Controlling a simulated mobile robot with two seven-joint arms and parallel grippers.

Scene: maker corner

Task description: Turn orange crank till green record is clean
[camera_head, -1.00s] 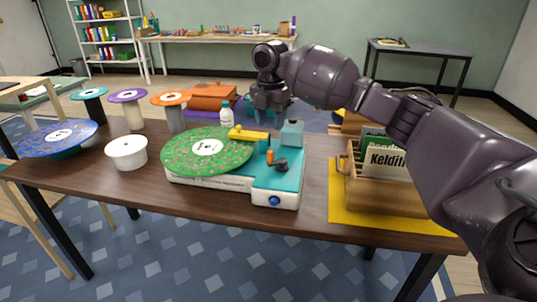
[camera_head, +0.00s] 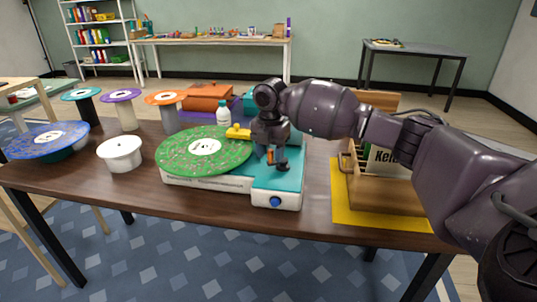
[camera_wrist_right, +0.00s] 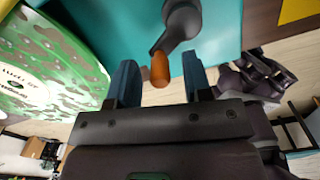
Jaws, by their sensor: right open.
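The green record (camera_head: 178,157) lies flat on the teal and white machine (camera_head: 235,186), with pale and brownish specks over its surface. It also shows at the left of the right wrist view (camera_wrist_right: 62,58). The crank has an orange handle (camera_wrist_right: 160,70) on a dark grey arm (camera_wrist_right: 182,28). My right gripper (camera_head: 271,156) is above the machine's right part, at the crank. In the right wrist view its blue fingers (camera_wrist_right: 160,62) are open, with the orange handle between them and gaps at both sides. My left gripper is not in view.
A yellow arm (camera_head: 238,132) reaches over the record's edge. A white bottle (camera_head: 223,114) stands behind it. A white tub (camera_head: 120,153) and a blue record (camera_head: 45,141) are at left. A wooden record crate (camera_head: 385,196) stands on a yellow mat (camera_head: 345,214) at right.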

